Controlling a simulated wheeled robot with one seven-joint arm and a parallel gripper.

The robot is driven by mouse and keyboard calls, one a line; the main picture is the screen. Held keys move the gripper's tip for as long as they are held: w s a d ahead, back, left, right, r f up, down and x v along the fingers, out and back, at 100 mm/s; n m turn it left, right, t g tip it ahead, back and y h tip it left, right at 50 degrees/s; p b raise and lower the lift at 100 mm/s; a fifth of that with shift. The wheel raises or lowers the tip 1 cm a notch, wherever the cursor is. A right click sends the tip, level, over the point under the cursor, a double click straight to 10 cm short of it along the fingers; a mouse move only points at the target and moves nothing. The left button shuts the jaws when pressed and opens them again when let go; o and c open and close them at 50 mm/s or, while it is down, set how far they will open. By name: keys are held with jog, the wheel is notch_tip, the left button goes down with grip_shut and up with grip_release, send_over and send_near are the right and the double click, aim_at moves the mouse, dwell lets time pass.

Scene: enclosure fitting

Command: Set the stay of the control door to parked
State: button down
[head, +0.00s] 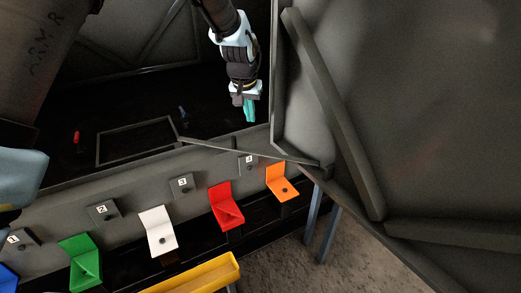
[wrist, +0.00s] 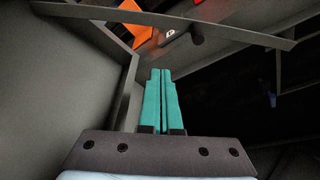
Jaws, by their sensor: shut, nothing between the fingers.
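The control door (head: 420,110) is a large grey panel standing open at the right of the head view. It also fills the left of the wrist view (wrist: 70,100). The stay (head: 250,152) is a thin flat grey bar running from the door's lower edge leftward along the sill. My gripper (head: 249,112) has teal fingers pressed together and empty. It hangs inside the opening, left of the door edge, apart from the stay. Its fingers (wrist: 162,75) point toward the stay.
Coloured folded plates line the front below the sill, among them orange (head: 282,185), red (head: 226,208) and white (head: 158,232). Numbered tags sit above them. A yellow tray (head: 195,275) stands in front. The dark interior holds a thin frame (head: 97,150) and small red and blue pieces.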

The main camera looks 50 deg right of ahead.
jog(key=shift+s+d+f+m, duration=0.15)
jog(key=shift+s+d+f, duration=0.1)
jog(key=shift+s+d, duration=0.35)
jog(key=shift+s+d+f+m, duration=0.15)
jog(key=shift+s+d+f, duration=0.05)
jog(key=shift+s+d, duration=0.4)
notch_tip(320, 180, down, 9)
jog(key=p, duration=0.3)
jog(key=shift+s+a+f, duration=0.15)
jog(key=shift+a+f, duration=0.05)
jog(key=shift+a, duration=0.15)
